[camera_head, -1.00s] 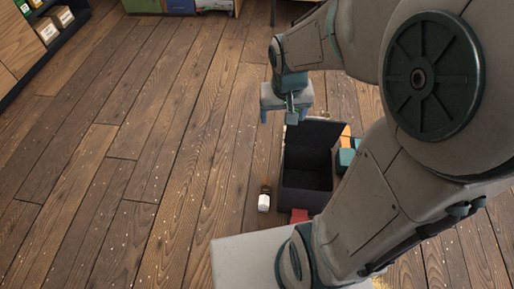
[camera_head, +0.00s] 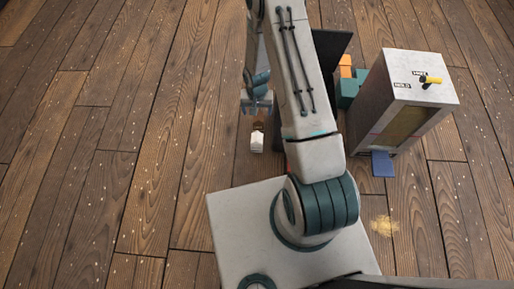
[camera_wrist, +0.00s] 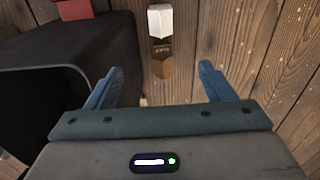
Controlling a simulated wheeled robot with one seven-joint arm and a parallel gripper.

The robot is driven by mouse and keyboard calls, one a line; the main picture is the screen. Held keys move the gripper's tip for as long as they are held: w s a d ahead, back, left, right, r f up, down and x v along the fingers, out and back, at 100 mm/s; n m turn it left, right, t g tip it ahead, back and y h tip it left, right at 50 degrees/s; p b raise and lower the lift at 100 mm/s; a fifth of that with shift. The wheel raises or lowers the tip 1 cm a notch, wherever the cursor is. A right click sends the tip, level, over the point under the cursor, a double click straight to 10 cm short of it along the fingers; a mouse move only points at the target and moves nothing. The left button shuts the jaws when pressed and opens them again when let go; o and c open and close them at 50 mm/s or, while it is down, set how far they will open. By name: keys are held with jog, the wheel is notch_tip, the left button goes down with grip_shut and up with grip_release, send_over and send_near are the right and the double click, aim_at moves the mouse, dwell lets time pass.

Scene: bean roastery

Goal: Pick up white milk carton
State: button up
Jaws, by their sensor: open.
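The milk carton (camera_head: 257,143) is on the wood floor, just below my gripper (camera_head: 258,104) in the head view. It has a white end and a dark brown part with small lettering. In the wrist view the carton (camera_wrist: 160,22) is at the top centre, white end farthest away, with its brown end reaching toward the space between my fingertips (camera_wrist: 157,73). My gripper is open and empty, its blue fingers spread on either side of the carton's line. I cannot tell whether the carton touches the fingers; a gap seems to show on both sides.
A black open bin (camera_wrist: 70,55) stands close left of my gripper in the wrist view, with a red item (camera_wrist: 75,9) beyond it. Right of my arm are teal and orange boxes (camera_head: 348,88), a grey cabinet (camera_head: 425,92) and a blue block (camera_head: 382,164). Floor to the left is clear.

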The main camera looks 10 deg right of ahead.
aim_at(257, 137)
jog(key=f+b, duration=0.1)
jog(key=f, duration=0.4)
jog(key=s+f+b, duration=0.1)
jog(key=f+b, duration=0.1)
jog(key=f, duration=0.3)
jog(key=f+b, duration=0.1)
jog(key=f, duration=0.5)
jog(key=shift+s+a, duration=0.15)
jog(key=shift+s, duration=0.05)
jog(key=shift+s+f+b, duration=0.1)
jog(key=shift+f+b, duration=1.7)
jog(key=shift+f, duration=1.2)
jog(key=shift+a+r, duration=0.1)
jog(key=c, duration=1.3)
